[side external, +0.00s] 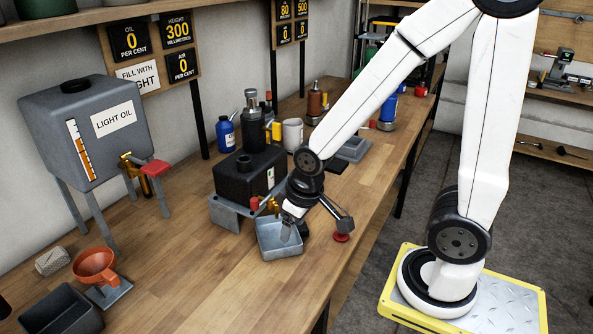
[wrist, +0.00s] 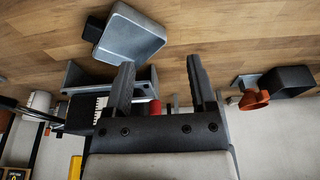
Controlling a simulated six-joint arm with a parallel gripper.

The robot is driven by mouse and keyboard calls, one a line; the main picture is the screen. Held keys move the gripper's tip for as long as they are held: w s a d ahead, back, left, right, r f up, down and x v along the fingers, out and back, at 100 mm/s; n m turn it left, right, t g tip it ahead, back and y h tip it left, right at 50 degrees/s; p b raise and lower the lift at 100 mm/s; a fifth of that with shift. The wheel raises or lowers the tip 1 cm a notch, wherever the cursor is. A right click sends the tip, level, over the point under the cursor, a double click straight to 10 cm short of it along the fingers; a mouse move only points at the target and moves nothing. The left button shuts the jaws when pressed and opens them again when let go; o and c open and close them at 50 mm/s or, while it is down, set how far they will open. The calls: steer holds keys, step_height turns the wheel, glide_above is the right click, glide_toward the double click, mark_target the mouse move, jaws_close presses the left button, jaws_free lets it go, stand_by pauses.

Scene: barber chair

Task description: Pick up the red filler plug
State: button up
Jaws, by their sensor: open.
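A small red cylindrical piece, probably the red filler plug (side external: 255,203), shows at the front of the black box (side external: 240,176), beside a brass fitting. A red piece, likely the same plug (wrist: 155,109), also shows in the wrist view between my fingers, partly hidden by the gripper's palm. My gripper (wrist: 160,63) is open, with nothing held between its fingers. In the side view its end (side external: 290,220) is over the grey metal tray (side external: 267,246), in front of the box. The distance from the fingers to the plug cannot be told.
The box sits on a grey bracket (side external: 224,214). A red knob-like piece (side external: 341,238) shows near the bench edge, below a dark rod. Bottles and a mug (side external: 292,134) stand behind. An orange funnel (side external: 95,266) stands at the left. The wooden bench between funnel and tray is clear.

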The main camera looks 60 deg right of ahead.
steer(key=shift+d, duration=0.1)
steer(key=s+d+f+m+g, duration=0.1)
steer(key=d+m, duration=0.4)
steer(key=m, duration=0.1)
steer(key=s+d+f+m, duration=0.2)
steer(key=d+m, duration=0.3)
steer(key=m, duration=0.1)
steer(key=s+d+f+m+g, duration=0.1)
steer(key=d+m, duration=0.4)
steer(key=m, duration=0.1)
steer(key=shift+s+d+f+g, duration=0.2)
steer(key=shift+s+d+g, duration=0.1)
steer(key=shift+s+d, duration=0.05)
steer(key=shift+f, duration=0.1)
steer(key=shift+f, duration=1.2)
steer(key=shift+f, duration=0.1)
steer(key=shift+d+f, duration=0.1)
steer(key=shift+f, duration=2.4)
